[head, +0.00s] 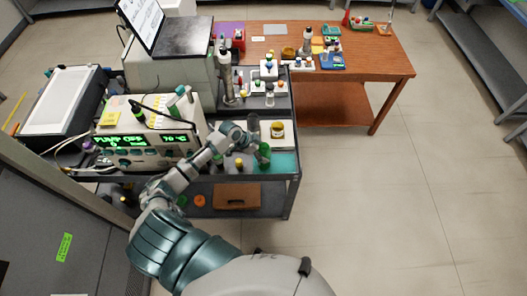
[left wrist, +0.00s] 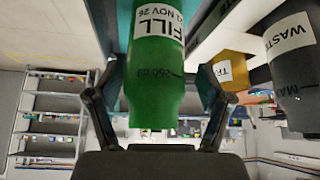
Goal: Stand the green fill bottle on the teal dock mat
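The green fill bottle (head: 264,152) is at the front right of the dark cart, over the teal dock mat (head: 287,162). Whether its base touches the mat is hard to tell. My left gripper (head: 257,142) is at the bottle. In the left wrist view, the green bottle (left wrist: 155,85) with its white FILL label fills the space between the fingers of my left gripper (left wrist: 158,95). My right gripper does not show.
A grey WASTE bottle (left wrist: 293,75) and a yellow piece (left wrist: 232,68) are close beside the gripper. Behind stands a pale tray (head: 282,137) with a yellowish round item. The display instrument (head: 145,140) is to the left. Open floor lies right of the cart.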

